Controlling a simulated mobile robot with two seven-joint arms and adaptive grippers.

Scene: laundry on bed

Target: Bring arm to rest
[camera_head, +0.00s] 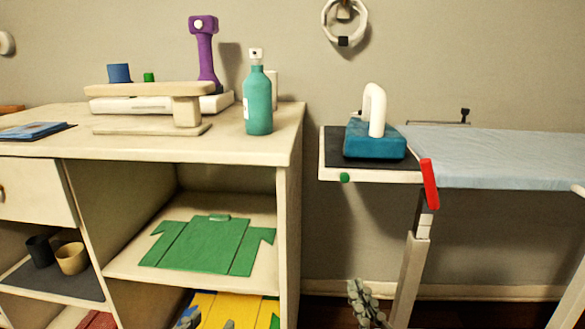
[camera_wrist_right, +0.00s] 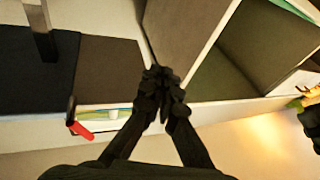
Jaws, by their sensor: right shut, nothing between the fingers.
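My right gripper (camera_head: 366,303) shows at the bottom of the head view, in front of the gap between the shelf unit and the ironing board. In the right wrist view its black fingers (camera_wrist_right: 163,88) are together with nothing between them. My left gripper (camera_head: 207,321) is at the bottom edge of the head view, in front of the yellow garment (camera_head: 237,308). Only its two grey fingertips show, apart from each other; the rest of it is cut off by the frame.
The shelf unit (camera_head: 289,230) holds a folded green shirt (camera_head: 205,243) and cups (camera_head: 71,258). A teal bottle (camera_head: 258,105) stands on its top. The ironing board (camera_head: 500,158) is at the right, with a blue iron (camera_head: 374,141) on its end and a red part (camera_head: 429,184) on its edge.

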